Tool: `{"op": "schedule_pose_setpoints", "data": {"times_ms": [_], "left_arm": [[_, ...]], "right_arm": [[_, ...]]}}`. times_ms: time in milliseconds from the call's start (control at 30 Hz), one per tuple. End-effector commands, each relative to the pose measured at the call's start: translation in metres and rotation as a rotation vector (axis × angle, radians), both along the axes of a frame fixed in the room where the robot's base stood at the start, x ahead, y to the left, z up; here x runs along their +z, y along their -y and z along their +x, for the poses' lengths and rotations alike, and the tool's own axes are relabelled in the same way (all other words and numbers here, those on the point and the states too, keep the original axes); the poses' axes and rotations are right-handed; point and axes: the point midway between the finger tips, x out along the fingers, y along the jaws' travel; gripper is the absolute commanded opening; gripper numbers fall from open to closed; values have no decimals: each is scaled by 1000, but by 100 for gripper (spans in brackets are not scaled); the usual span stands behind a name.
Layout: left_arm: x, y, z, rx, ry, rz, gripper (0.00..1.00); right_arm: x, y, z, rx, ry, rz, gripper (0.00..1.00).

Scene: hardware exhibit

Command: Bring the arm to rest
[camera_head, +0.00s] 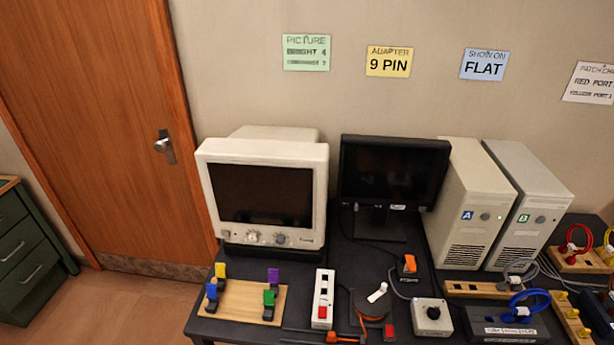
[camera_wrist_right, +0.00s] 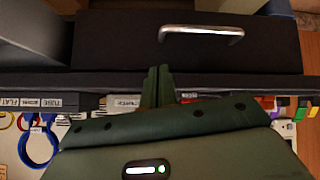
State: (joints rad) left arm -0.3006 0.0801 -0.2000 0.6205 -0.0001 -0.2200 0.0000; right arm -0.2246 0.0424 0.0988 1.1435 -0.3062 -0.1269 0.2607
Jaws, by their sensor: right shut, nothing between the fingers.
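My right gripper (camera_wrist_right: 157,88) shows in the right wrist view, with its two dark green fingers together and nothing between them. It is near the dark edge of the table (camera_wrist_right: 230,83), apart from the coloured items; whether it touches the edge I cannot tell. Neither of my grippers shows in the head view. My left gripper is in neither view.
The dark table holds a beige CRT monitor (camera_head: 262,190), a black flat screen (camera_head: 392,175), two computer towers (camera_head: 468,205), a wooden board with coloured blocks (camera_head: 243,300), and a power strip (camera_head: 323,298). A silver handle (camera_wrist_right: 201,32) is on a dark front in the wrist view.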

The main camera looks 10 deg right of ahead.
Motion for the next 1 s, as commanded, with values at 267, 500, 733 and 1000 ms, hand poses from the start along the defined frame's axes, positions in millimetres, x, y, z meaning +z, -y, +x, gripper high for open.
{"op": "schedule_pose_setpoints", "data": {"times_ms": [267, 500, 733, 1000], "left_arm": [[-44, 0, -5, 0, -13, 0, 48], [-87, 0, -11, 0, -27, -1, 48], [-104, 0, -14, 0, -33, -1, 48], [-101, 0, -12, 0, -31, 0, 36]], "right_arm": [[-140, -44, -134, 156, -379, 6, 0], [-223, -62, -274, 252, -689, 31, 0], [-242, -63, -304, 277, -741, 31, 0], [-240, -63, -303, 276, -738, 31, 0]]}}
